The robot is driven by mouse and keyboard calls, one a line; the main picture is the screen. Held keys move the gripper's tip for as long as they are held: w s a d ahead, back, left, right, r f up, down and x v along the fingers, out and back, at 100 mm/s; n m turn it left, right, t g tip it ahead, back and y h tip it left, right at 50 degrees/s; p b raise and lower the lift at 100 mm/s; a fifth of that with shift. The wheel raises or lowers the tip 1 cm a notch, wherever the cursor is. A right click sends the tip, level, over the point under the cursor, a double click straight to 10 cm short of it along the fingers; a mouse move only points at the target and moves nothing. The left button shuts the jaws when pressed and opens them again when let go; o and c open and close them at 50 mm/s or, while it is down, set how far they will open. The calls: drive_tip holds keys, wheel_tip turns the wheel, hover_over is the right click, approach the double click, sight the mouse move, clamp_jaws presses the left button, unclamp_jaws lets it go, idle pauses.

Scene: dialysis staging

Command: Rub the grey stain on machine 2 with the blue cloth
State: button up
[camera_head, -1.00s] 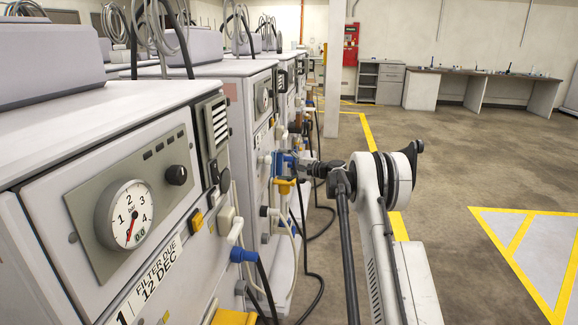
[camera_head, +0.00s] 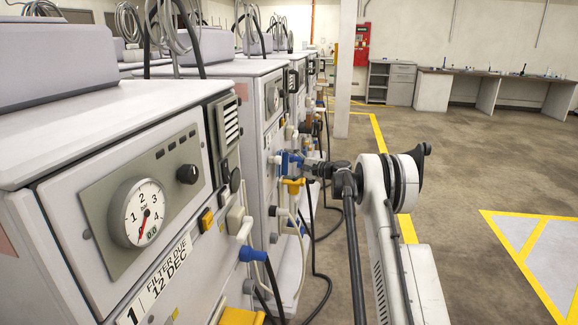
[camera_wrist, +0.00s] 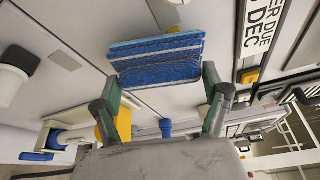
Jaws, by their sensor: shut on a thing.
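The blue cloth (camera_wrist: 157,60), a folded block with pale stripes, is held between the two green-edged fingers of my gripper (camera_wrist: 160,77) in the wrist view. It lies close to or against a pale machine panel; I cannot tell whether it touches. In the head view my gripper (camera_head: 292,163) and the blue of the cloth (camera_head: 283,160) are at the front of machine 2 (camera_head: 250,120), the second machine in the row.
Machine 1 (camera_head: 110,130), with a gauge (camera_head: 138,213) and a "FILTER DUE 12 DEC" label, stands nearest at left. Blue and yellow connectors (camera_head: 293,186) and hanging hoses (camera_head: 318,255) crowd the machine fronts below my gripper. Open floor (camera_head: 450,170) lies to the right.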

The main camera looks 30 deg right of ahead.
sight(280, 166)
drive_tip(key=shift+w+a, duration=0.55)
drive_tip(key=shift+a, duration=0.2)
idle(0.3)
drive_tip(key=shift+w+d+b, duration=0.3)
drive_tip(key=shift+w+d, duration=0.85)
drive_tip(key=shift+w, duration=0.2)
drive_tip(key=w+d, duration=0.2)
drive_tip(key=w, duration=0.1)
drive_tip(key=shift+s, duration=0.1)
drive_tip(key=shift+s+a+b, duration=0.3)
drive_tip(key=shift+s+a, duration=0.8)
drive_tip(key=shift+s, duration=0.3)
drive_tip(key=shift+s+a+b, duration=0.25)
drive_tip(key=shift+s+a, duration=0.8)
drive_tip(key=shift+s, duration=0.4)
drive_tip(key=shift+s+a+b, duration=0.3)
drive_tip(key=shift+s+a, duration=0.8)
drive_tip(key=shift+s, duration=0.3)
drive_tip(key=shift+r, duration=0.1)
drive_tip(key=shift+w, duration=0.1)
